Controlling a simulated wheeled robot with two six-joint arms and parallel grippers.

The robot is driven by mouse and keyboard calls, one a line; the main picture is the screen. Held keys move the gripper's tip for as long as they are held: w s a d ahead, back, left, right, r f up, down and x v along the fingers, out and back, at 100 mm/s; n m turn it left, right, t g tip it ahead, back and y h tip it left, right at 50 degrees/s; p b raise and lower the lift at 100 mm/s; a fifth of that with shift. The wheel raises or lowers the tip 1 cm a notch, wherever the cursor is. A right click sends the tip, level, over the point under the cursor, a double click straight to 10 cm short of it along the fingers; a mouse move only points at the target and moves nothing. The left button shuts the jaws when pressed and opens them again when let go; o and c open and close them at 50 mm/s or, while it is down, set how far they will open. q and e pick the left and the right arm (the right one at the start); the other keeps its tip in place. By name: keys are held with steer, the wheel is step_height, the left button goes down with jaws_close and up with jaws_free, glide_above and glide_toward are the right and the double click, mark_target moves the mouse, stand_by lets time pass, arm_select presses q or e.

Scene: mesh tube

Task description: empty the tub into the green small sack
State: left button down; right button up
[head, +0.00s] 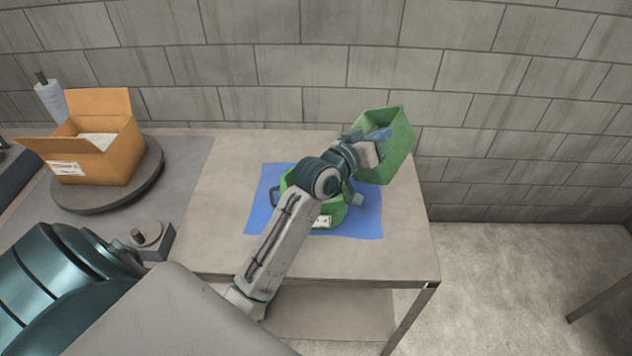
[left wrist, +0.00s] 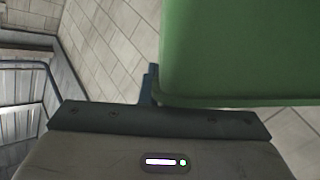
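The green tub (head: 399,150) is off the table at the right, tilted, its opening turned toward the left and the camera. My left gripper (head: 374,142) is at its rim and appears shut on its wall. In the left wrist view the tub (left wrist: 240,50) fills the upper right, with a dark blue finger (left wrist: 149,85) against its edge. The green small sack (head: 332,214) sits on a blue mat (head: 262,215), left of and below the tub. My arm covers much of the sack, and its mouth is mostly hidden. I cannot see the tub's contents. My right gripper is not in view.
The mat lies on a grey table (head: 210,235) with its right edge just beyond it. An open cardboard box (head: 105,150) stands on a round turntable (head: 150,180) at the left. A paper roll (head: 52,100) stands behind it. A block wall closes the back.

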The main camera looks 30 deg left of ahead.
arm_select(q)
steer(key=shift+s+a+r+n+t+b, duration=0.1)
steer(key=shift+s+a+n+t+b, duration=0.2)
steer(key=shift+a+n+t+b, duration=0.4)
steer(key=shift+s+a+n+b, duration=0.35)
steer(key=shift+a+n+b, duration=0.35)
steer(key=shift+a+b, duration=0.2)
